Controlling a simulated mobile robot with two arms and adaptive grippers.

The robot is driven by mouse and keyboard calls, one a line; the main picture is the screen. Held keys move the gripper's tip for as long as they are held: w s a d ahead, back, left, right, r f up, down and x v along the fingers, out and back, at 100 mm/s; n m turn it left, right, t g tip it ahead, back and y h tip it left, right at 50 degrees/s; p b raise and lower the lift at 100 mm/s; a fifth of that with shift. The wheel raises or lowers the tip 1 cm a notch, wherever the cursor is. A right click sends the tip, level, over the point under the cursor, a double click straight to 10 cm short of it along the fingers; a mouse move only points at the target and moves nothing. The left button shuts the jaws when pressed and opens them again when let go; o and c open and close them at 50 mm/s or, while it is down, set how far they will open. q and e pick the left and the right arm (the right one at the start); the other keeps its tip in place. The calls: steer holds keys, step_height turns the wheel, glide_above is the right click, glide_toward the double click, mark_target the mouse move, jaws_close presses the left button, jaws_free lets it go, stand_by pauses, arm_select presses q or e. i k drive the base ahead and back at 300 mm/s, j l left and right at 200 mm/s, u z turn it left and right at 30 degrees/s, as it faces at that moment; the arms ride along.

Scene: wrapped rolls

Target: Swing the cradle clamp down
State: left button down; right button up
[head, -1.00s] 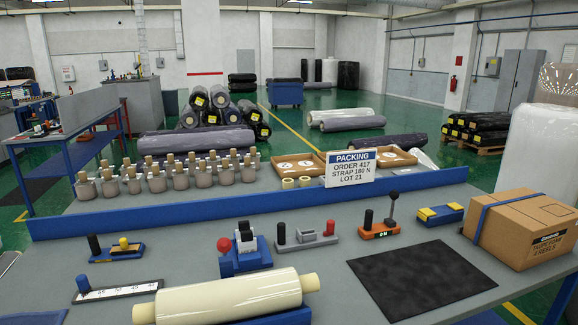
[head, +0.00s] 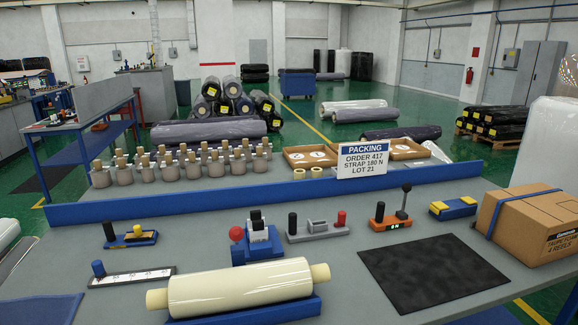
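A cream wrapped roll (head: 240,286) with a core end sticking out on each side lies in a blue cradle (head: 250,313) at the front of the grey table. I cannot make out with certainty which part is the cradle clamp. Behind the roll stands a blue device (head: 263,256) with a red ball knob (head: 236,233) and a dark-topped upright part (head: 257,224). Neither of my grippers shows in the head view.
A grey fixture (head: 318,232) with black and red handles, an orange lever unit (head: 391,222) and a ruled plate (head: 131,277) stand nearby. A black mat (head: 432,273) lies right of the roll.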

mark_target(236, 234)
steer(key=j, duration=0.5)
steer(key=k+j, duration=0.1)
steer(key=j, duration=0.4)
steer(key=k+j, duration=0.1)
steer(key=j, duration=0.4)
steer(key=i+j+z, duration=0.05)
